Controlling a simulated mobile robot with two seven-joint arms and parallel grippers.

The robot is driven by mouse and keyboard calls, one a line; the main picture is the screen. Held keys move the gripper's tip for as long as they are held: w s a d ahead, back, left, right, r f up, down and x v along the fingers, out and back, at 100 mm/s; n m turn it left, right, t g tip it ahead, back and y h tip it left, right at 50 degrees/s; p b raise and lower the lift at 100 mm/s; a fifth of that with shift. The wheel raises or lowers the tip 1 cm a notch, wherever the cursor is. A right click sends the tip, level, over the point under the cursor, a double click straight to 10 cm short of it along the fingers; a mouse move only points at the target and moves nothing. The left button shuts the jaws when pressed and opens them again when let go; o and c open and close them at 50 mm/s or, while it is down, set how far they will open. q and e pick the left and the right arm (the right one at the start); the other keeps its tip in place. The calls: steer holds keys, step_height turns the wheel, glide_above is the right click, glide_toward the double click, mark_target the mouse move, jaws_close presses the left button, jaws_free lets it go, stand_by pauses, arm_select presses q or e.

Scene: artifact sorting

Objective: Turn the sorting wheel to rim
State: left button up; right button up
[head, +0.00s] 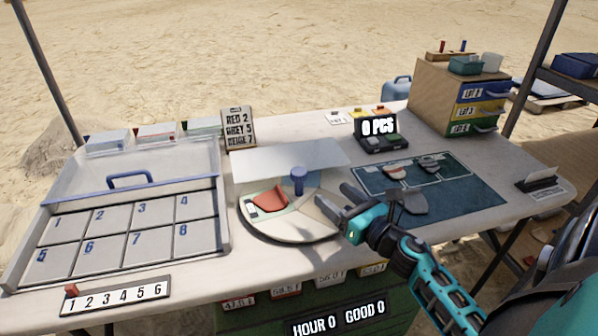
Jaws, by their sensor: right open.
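The sorting wheel (290,236) is a round, flat turntable near the middle of the table, with a blue upright knob (299,181) at its back. A red shard (268,200) lies on a pale green-and-white patch on the wheel's left part. My right gripper (335,207) is open, its fingers over the wheel's right edge and pointing left. I cannot tell whether the fingers touch the wheel. The gripper hides part of the wheel's right rim. My left gripper is not in view.
A numbered compartment tray (224,238) stands at left. A dark green mat (470,192) with several shards lies at right, beside a grey shard (413,201) and a scale (383,143). A clear panel (290,158) lies behind the wheel. A drawer box (432,95) stands at back right.

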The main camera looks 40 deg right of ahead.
mark_target(304, 176)
steer(key=shift+f+n+y, duration=0.15)
steer(key=shift+n+y, duration=0.15)
steer(key=shift+n, duration=0.2)
steer(key=shift+w+a, duration=0.1)
steer(key=shift+w, duration=0.1)
steer(key=w, duration=0.8)
steer(key=w+a, duration=0.1)
steer(key=w, duration=0.3)
steer(key=shift+w+p, duration=0.25)
steer(key=shift+p, duration=0.05)
jaws_close()
